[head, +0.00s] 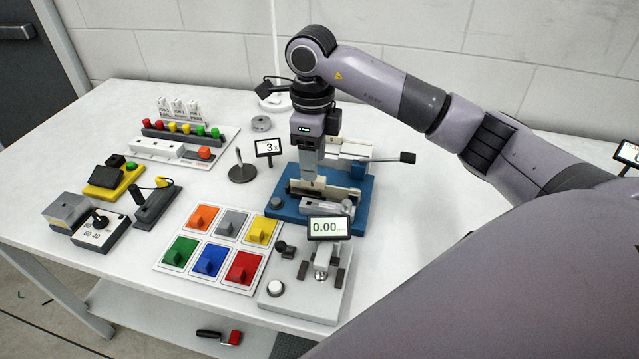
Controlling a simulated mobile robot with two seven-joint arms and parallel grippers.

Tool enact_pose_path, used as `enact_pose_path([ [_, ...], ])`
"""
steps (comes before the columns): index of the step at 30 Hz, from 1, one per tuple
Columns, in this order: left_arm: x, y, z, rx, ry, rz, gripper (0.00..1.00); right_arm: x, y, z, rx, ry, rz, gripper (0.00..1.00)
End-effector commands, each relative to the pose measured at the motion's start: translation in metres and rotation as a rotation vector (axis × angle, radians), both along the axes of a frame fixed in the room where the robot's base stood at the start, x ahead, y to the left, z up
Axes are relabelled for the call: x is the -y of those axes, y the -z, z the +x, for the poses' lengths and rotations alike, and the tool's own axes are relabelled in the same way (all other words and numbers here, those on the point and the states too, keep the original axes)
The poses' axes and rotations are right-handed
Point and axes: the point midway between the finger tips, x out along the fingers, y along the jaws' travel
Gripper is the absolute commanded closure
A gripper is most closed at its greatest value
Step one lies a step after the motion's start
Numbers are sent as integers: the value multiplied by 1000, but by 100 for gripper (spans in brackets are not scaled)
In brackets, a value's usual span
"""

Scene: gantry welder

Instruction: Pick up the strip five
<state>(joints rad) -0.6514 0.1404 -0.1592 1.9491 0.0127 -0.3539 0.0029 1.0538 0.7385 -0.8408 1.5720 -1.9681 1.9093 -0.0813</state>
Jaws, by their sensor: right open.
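My right arm comes in from the right, and my right gripper (309,178) points down over a blue-based fixture (362,200) with cream blocks and a lever with a black knob. The gripper is open. Its fingertips are low among the fixture's parts; I cannot tell whether they touch anything. No strip marked five can be made out; if it is in the fixture, the gripper and blocks hide it. My left gripper is not in view.
A board of coloured blocks (211,284) lies left of a grey device with a 0.00 display (328,227). A small display showing 3 (268,147) and a spike on a round base (242,172) stand left of the fixture.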

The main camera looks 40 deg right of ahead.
Motion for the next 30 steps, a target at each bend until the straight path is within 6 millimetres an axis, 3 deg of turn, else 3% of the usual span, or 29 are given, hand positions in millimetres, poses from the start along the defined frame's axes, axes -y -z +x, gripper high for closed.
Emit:
enact_pose_path([
  [7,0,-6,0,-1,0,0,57,1,33,-3,-3,-1,0,49],
  [16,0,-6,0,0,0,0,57,1,38,-2,1,-1,-1,49],
  [17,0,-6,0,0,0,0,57,1,38,-2,1,-1,-1,55],
  [21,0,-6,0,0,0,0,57,1,38,-2,0,-1,0,100],
  [30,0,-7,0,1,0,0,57,1,38,-2,0,-1,0,100],
])
